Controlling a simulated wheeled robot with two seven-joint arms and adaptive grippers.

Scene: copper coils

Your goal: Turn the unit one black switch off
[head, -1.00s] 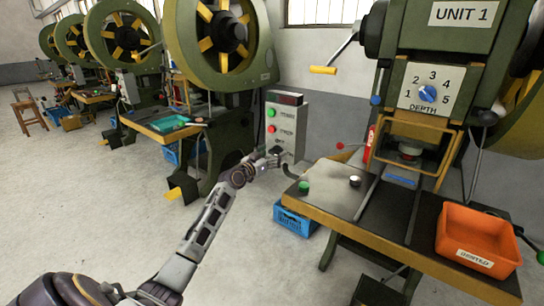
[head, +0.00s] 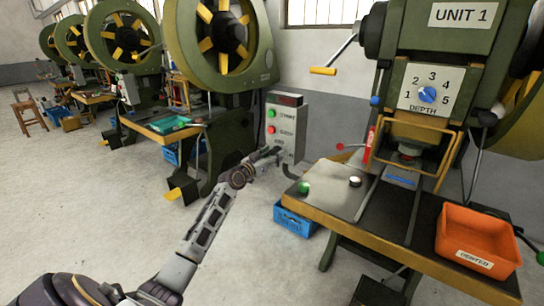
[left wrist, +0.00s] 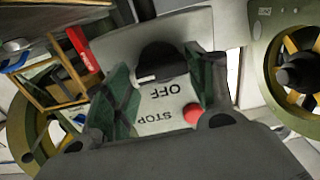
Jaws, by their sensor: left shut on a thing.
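The grey control box (head: 286,112) of unit one stands left of the press, with a dark display, a green button (head: 271,113) and a red button (head: 271,130). My left gripper (head: 277,152) is at the lower part of this box, over the switch there. In the left wrist view the black switch (left wrist: 162,62) sits between the two green-padded fingers, which are shut on it. A short white mark shows on the knob, and the OFF and STOP labels appear upside down beside it. The red button (left wrist: 192,114) also shows there. My right gripper is out of view.
The UNIT 1 press has a work table (head: 340,232) with a green button and an orange bin (head: 479,214) on it. A blue crate (head: 294,219) is on the floor below. Other presses line the left.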

